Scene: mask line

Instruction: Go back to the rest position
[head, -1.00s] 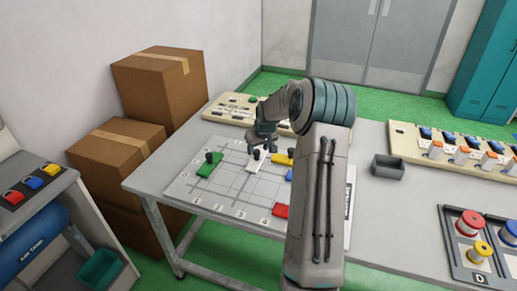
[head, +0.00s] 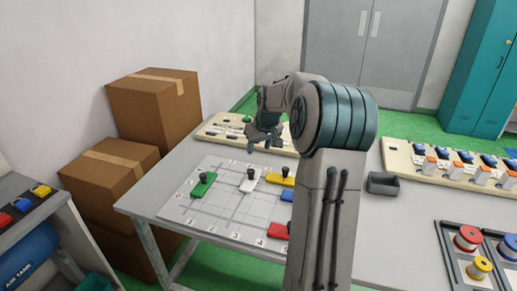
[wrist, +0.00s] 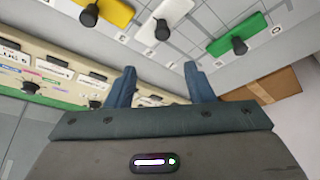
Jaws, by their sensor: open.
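My gripper (head: 262,145) is open and empty, raised above the table near the far edge of the white grid board (head: 180,208). In the wrist view its two blue-grey fingers (wrist: 157,88) stand apart with nothing between them. On the board are a green plate (head: 203,187), a white plate (head: 249,184) and a yellow plate (head: 281,178), each with a black knob. A red plate (head: 277,230) and a blue plate (head: 286,195) are partly hidden by my arm. The wrist view also shows the yellow (wrist: 116,12), white (wrist: 176,20) and green (wrist: 236,34) plates.
A beige panel (head: 218,130) lies at the table's back. A small grey bin (head: 382,184), another beige panel (head: 400,160) and a spool tray (head: 450,268) are to the right. Cardboard boxes (head: 155,108) stand left of the table (head: 150,200). The middle right tabletop is clear.

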